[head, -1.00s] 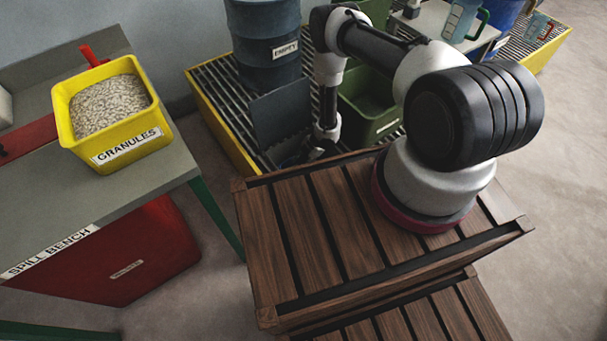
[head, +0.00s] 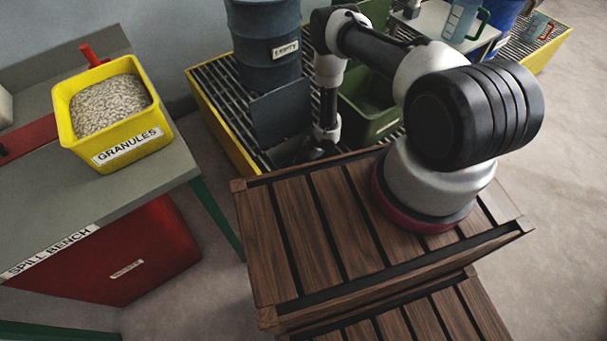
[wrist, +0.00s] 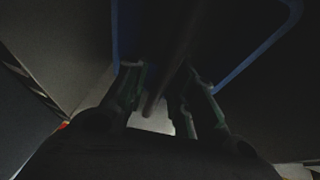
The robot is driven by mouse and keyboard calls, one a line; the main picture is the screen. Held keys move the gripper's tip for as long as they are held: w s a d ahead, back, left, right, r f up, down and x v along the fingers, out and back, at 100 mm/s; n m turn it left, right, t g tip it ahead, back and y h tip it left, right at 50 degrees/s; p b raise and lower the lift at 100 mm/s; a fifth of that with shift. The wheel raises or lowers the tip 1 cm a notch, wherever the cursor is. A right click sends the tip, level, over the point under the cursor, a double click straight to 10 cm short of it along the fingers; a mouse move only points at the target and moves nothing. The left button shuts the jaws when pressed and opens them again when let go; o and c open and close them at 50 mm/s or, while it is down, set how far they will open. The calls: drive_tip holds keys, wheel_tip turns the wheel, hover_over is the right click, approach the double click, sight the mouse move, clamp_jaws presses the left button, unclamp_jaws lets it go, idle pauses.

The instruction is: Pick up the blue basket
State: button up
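In the wrist view, a dark container with blue edges, seemingly the blue basket (wrist: 256,52), fills the upper part of the picture. Its inside is too dark to make out. My gripper (wrist: 163,88) has its two fingers apart, in front of and below this container. A thin dark bar (wrist: 176,62) runs between the fingers; I cannot tell whether it is a handle, and it shows no clear contact with them. In the head view, my arm reaches down behind the wooden slatted top, which hides my fingertips. I cannot make out the basket clearly there.
A dark upright panel (head: 280,114), a blue drum (head: 264,60) and a green bin (head: 372,112) crowd my forearm on a yellow-edged grating (head: 215,108). A spill bench (head: 50,215) with a yellow granules tub (head: 130,155) stands at left. Floor at right is clear.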

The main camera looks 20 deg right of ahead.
clamp_jaws()
